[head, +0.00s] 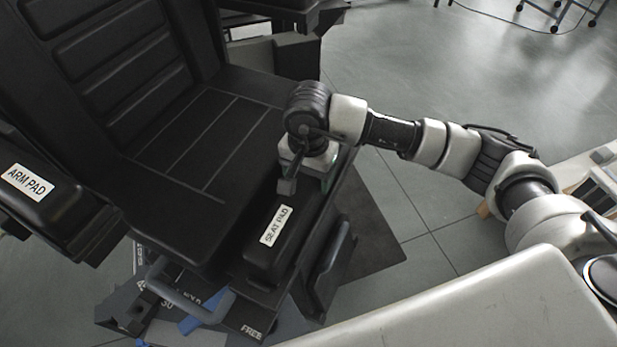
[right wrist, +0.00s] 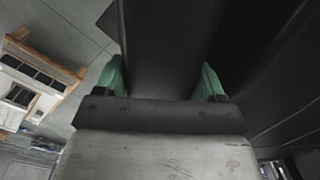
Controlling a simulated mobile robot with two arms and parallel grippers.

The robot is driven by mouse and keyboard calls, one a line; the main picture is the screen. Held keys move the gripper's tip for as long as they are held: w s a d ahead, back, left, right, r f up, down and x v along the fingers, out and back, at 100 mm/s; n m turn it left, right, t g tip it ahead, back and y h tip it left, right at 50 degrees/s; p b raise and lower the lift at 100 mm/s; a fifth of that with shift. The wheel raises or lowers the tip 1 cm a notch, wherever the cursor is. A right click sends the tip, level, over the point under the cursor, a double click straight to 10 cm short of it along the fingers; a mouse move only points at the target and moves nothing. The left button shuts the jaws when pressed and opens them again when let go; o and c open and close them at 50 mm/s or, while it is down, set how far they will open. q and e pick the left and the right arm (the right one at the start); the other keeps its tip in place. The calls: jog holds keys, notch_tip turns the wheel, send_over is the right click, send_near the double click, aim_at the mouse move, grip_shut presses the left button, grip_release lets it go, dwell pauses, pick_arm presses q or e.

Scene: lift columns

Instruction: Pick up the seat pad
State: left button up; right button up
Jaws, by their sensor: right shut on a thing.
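The seat pad (head: 262,254) is a long black block with a white "SEAT PAD" label, at the right side of the black chair seat (head: 200,130) in the head view. My right gripper (head: 307,183) comes down over its far end and is shut on it. In the right wrist view the green fingers of my right gripper (right wrist: 163,82) stand on both sides of the dark pad (right wrist: 160,45). Whether the pad touches the seat or its support underneath is hidden. My left gripper is not in view.
A black arm pad (head: 60,205) with a white "ARM PAD" label is at the left. A grey-blue bar (head: 185,302) and a plate marked "FREE" (head: 252,331) sit low in front of the chair. Open grey floor (head: 430,90) lies to the right.

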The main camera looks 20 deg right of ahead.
jog(key=shift+r, duration=0.75)
notch_tip(320, 180, up, 2)
jog(key=shift+r, duration=0.25)
pick_arm(q)
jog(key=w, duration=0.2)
jog(key=b, duration=0.1)
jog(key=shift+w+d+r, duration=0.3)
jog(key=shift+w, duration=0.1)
pick_arm(e)
jog(key=s+d+r, duration=0.7)
jog(key=s+d, duration=0.1)
jog(key=shift+d+r, duration=0.25)
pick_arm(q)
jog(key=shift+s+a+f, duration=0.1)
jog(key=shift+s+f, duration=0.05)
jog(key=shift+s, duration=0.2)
pick_arm(e)
jog(key=shift+r, duration=0.25)
jog(key=shift+r, duration=0.25)
